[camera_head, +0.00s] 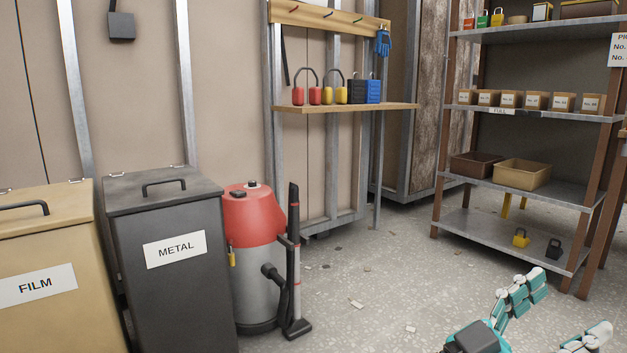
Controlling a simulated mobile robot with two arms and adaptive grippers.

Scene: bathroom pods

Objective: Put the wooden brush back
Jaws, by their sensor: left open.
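I cannot make out a wooden brush anywhere in the head view. My left gripper (568,306) shows at the bottom right, with teal and white fingers spread apart and nothing visible between them. It is over the grey speckled floor, in front of the metal shelving, and its lower part is cut off by the picture edge. My right gripper is not in view. A wooden hook rail (325,17) on the back wall carries blue gloves (383,42) at its right end.
Padlocks stand on a wooden wall shelf (345,107). A shelving unit (520,187) holds cardboard boxes, two trays and padlocks. A red and grey vacuum (254,220) stands beside the METAL bin (172,280) and FILM bin (45,245). The middle floor (400,270) is mostly clear, with small scraps.

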